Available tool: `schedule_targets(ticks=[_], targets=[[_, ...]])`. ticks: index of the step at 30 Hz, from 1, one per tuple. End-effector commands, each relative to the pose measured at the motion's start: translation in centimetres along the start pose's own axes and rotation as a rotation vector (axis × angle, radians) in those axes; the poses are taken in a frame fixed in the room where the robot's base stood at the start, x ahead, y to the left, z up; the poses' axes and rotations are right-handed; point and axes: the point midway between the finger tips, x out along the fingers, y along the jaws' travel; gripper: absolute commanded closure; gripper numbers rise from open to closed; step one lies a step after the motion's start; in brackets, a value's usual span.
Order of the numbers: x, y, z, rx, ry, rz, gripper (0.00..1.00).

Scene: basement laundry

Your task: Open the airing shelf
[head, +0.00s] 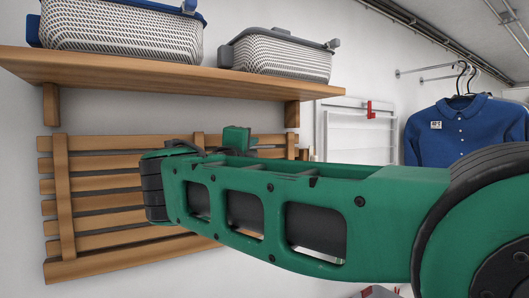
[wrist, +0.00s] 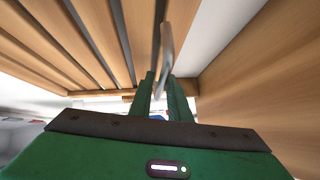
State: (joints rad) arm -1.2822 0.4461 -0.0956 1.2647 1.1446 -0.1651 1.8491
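The airing shelf (head: 100,243) is a slatted wooden panel hanging down along the wall under a wooden wall shelf. My arm hides its right part in the head view. Its slats (wrist: 92,32) fill the upper left of the wrist view.
The wall shelf (head: 185,75) above carries two baskets, a blue-rimmed one (head: 120,32) and a grey one (head: 280,58). Right of it are a white wall rack (head: 350,135) with a red clip (head: 369,110) and a hanging blue shirt (head: 462,130).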

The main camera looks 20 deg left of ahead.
Motion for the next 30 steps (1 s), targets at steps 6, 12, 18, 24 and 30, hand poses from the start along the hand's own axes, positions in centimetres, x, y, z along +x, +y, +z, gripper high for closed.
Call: schedule_targets(ticks=[6,12,18,24,30], targets=[[-0.02,0.05,0.01,0.0,0.0,0.001,1.0],[-0.03,0.1,0.01,-0.001,0.0,0.002,1.0],[-0.03,0.14,0.02,-0.001,0.0,0.002,1.0],[-0.03,0.19,0.03,-0.002,0.0,0.003,1.0],[-0.03,0.23,0.04,-0.002,0.0,0.004,1.0]])
